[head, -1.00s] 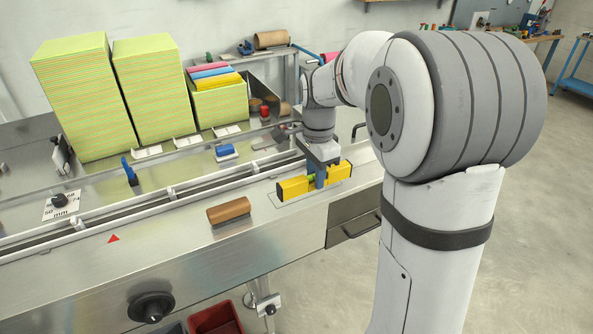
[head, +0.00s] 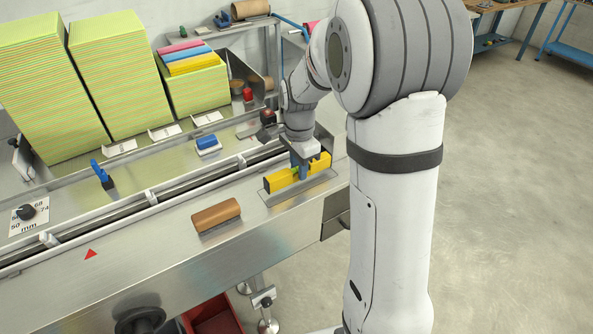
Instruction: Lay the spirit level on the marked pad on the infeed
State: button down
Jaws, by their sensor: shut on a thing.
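The yellow spirit level (head: 281,181) is in the head view, on the right part of the metal infeed. My gripper (head: 303,172) is shut on it near its middle, from above. The marked pad (head: 290,199) is a grey rectangle on the infeed surface. Its front strip shows bare below the level, and the level hides its rear part. The level runs roughly along the pad's length. I cannot tell whether it touches the pad or hangs a little above it.
A brown block (head: 216,215) lies left of the pad on the infeed. A rail (head: 180,187) runs behind. Farther back are a blue-and-white block (head: 208,145) and tall yellow-green stacks (head: 45,90). The infeed's front edge is close to the pad.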

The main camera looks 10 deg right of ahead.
jog(key=shift+f, duration=1)
jog(key=shift+f, duration=0.15)
jog(key=c, duration=1.2)
grip_release()
